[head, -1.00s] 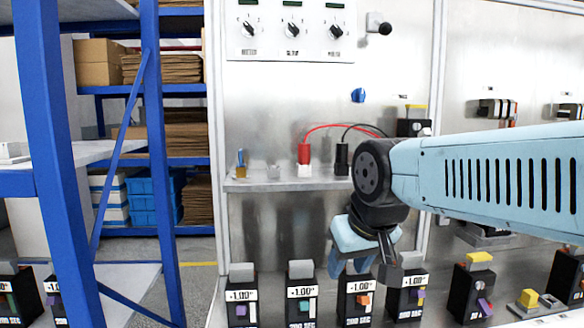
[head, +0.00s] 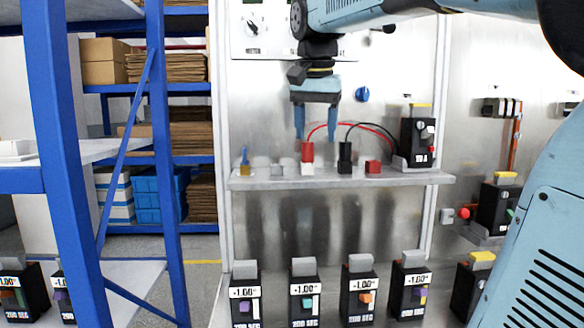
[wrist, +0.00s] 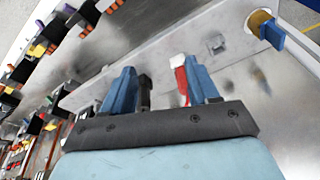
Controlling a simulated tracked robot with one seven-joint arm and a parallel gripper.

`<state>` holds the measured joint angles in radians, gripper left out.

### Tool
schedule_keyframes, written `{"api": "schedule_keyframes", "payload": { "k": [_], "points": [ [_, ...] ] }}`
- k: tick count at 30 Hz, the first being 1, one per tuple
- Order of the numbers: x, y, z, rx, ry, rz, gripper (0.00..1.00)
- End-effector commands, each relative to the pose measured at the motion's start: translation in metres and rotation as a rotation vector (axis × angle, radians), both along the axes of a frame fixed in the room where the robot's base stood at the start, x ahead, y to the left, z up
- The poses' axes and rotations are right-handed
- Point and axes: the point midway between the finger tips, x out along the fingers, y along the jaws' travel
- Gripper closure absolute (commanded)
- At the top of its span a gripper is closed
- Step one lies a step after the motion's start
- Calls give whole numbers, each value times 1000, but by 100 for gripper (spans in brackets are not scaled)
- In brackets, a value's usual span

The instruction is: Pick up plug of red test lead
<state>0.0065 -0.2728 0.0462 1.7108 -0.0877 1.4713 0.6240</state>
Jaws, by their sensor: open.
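The red plug of the test lead (head: 307,152) stands upright in a white holder (head: 307,169) on the metal shelf (head: 270,181). A red cable arches from its top to the right. My gripper (head: 314,137) is open and points down, with its fingertips just above the plug's height. In the head view, the plug's top lies between the two fingers. In the wrist view, the red plug (wrist: 181,78) shows close beside the right finger. The black plug (head: 345,152) stands to the right on the shelf and also shows in the wrist view (wrist: 145,92), near the left finger.
A red block (head: 373,167) and a black breaker (head: 417,143) stand farther right on the shelf. A brass-coloured holder with a blue piece (head: 245,165) is at the shelf's left end. Several breakers line the lower bench. A blue knob (head: 362,94) sits on the back panel.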

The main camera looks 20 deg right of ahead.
Motion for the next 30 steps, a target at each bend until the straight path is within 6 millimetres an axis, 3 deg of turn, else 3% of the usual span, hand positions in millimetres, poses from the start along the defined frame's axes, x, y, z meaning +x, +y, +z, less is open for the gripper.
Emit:
{"api": "schedule_keyframes", "payload": {
  "k": [1, 6, 15, 20, 30],
  "points": [
    [16, 2, 13, 4, 14, -44, 40],
    [53, 5, 50, 20, 63, -213, 40],
    [85, 7, 81, 30, 105, -386, 40],
    [87, 5, 73, 29, 111, -404, 40],
    [91, -2, 17, 29, 109, -403, 40]
  ]
}}
